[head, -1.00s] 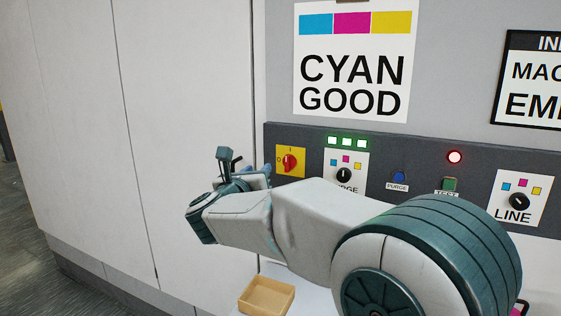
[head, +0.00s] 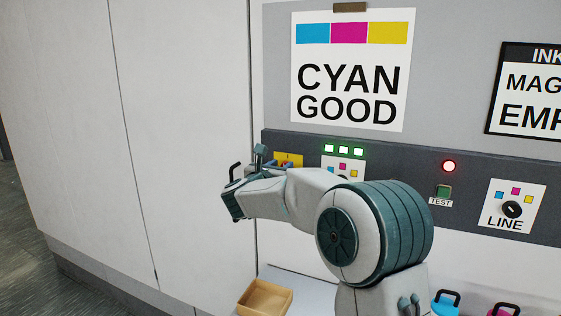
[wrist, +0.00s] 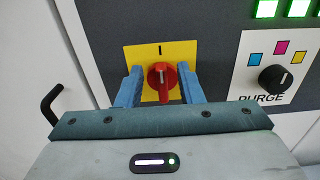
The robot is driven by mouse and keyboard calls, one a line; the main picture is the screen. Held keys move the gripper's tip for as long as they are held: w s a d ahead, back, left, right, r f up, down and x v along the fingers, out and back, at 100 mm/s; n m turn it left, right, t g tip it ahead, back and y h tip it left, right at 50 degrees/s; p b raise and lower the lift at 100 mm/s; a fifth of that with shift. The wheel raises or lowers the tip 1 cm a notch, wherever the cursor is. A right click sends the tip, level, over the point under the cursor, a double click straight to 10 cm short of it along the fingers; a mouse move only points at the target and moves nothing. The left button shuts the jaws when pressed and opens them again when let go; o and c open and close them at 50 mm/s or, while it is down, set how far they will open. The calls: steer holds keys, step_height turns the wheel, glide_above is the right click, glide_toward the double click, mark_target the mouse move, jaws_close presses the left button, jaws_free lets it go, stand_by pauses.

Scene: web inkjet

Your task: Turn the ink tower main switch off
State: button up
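The main switch is a red rotary knob (wrist: 161,76) on a yellow plate (wrist: 142,56) in the dark grey panel. In the wrist view its handle is upright and its white mark points up to the "I". My gripper (wrist: 160,90) has its two blue fingers on either side of the knob, with a gap showing on both sides. Whether the fingertips reach past the knob's face is hard to tell. In the head view the yellow plate (head: 290,159) shows only in part; my gripper hides the knob.
The PURGE knob (wrist: 275,78) sits right of the switch, under several lit green lamps (head: 344,150). A red lamp (head: 449,166), a green TEST button (head: 443,191) and the LINE knob (head: 512,210) are further right. A tan tray (head: 265,298) lies below my arm.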

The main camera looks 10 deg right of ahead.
steer(key=shift+w+d, duration=0.3)
steer(key=shift+w, duration=0.2)
jaws_close()
